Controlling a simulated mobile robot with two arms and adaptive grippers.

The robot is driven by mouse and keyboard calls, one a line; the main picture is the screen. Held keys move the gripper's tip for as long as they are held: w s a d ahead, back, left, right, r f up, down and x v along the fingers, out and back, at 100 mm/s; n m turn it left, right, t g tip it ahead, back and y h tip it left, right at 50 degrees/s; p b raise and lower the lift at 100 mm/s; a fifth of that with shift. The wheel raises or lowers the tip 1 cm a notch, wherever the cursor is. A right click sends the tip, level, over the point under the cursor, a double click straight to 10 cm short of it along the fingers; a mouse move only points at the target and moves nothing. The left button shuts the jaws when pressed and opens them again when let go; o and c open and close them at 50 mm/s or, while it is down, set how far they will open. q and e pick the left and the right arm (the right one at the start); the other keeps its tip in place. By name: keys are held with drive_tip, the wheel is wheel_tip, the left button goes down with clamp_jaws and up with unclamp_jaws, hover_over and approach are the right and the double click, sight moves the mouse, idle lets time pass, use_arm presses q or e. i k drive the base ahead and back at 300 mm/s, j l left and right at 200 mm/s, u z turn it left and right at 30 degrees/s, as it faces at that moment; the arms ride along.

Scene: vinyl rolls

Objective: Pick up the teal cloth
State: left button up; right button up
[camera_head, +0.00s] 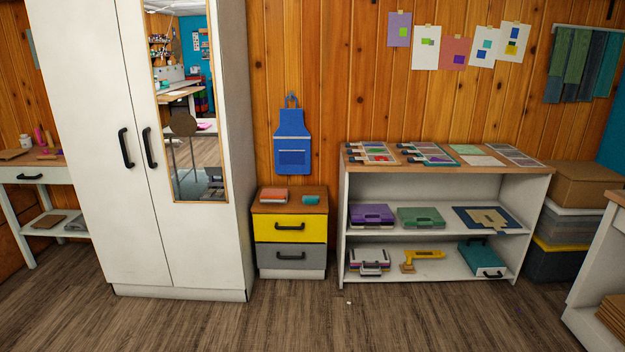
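A small teal item (311,199), which looks like a folded cloth, lies on the wooden top of a low drawer cabinet (291,229). It is at the right side of that top. A larger salmon-coloured folded item (274,195) lies to its left, with a small gap between them. Neither of my grippers shows in the head view.
A tall white wardrobe (190,250) with a mirror stands left of the drawer cabinet. An open white shelf unit (343,215) with cases and cards stands to its right. A white table (600,270) edges in at far right. The wooden floor (300,320) in front is mostly clear.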

sight(307, 199)
drive_tip(key=i, duration=0.8)
drive_tip(key=i+u, duration=0.15)
drive_tip(key=i, duration=0.65)
drive_tip(key=i+l, duration=0.15)
drive_tip(key=i, duration=0.6)
drive_tip(key=j+u, duration=0.05)
